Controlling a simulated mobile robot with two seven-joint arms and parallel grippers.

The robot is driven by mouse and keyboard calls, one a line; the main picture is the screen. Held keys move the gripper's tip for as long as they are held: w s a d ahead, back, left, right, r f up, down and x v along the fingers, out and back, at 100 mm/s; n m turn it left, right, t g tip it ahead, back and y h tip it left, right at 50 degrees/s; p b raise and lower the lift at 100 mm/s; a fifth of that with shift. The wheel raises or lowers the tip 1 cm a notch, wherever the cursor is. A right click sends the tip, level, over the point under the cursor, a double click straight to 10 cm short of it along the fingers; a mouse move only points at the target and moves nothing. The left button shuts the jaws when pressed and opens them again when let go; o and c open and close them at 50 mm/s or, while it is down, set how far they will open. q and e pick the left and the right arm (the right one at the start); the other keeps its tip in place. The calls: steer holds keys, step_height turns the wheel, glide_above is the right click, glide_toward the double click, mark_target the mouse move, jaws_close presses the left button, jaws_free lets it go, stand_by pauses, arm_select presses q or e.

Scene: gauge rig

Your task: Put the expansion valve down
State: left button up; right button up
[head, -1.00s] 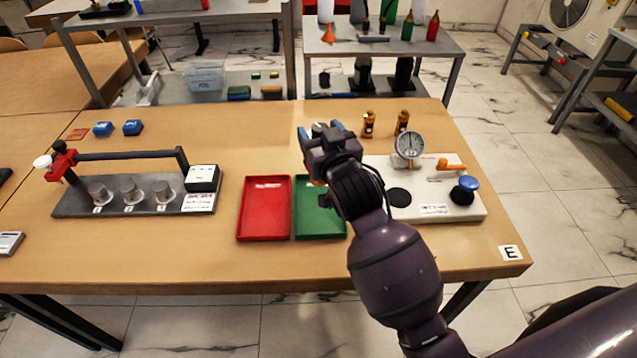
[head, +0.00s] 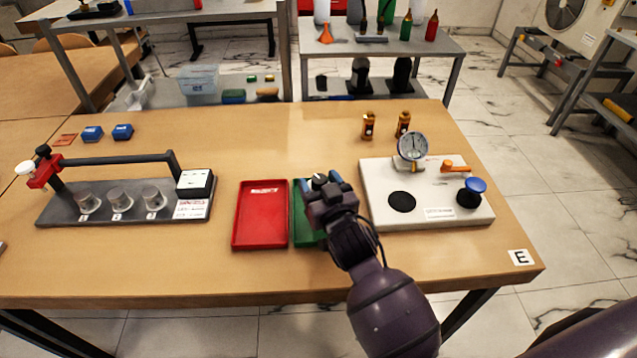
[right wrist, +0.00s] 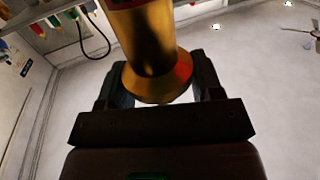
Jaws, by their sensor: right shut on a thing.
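My right gripper (head: 321,181) is over the green tray (head: 299,233) in the head view, hiding much of the tray. In the right wrist view its fingers are shut on a brass-coloured expansion valve (right wrist: 148,50) with a flared end. In the head view the held valve is mostly hidden by the gripper. I cannot tell whether the valve touches the tray. Two similar amber-brass valves stand upright at the back of the table, one on the left (head: 368,126) and one on the right (head: 403,124). My left gripper is not in view.
An empty-looking red tray (head: 262,242) lies just left of the green one. A white gauge plate (head: 380,218) with a dial and blue knob stands close on the right. A grey rig (head: 60,212) with several cups is at left. The table behind the trays is clear.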

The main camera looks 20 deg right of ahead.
steer(key=shift+r, duration=0.2)
steer(key=shift+f, duration=0.1)
steer(key=shift+f, duration=0.1)
steer(key=o, duration=1.5)
steer(key=shift+c, duration=0.2)
steer(key=shift+o, duration=0.2)
steer(key=s+p, duration=0.1)
steer(key=s, duration=1.1)
steer(key=shift+d, duration=0.1)
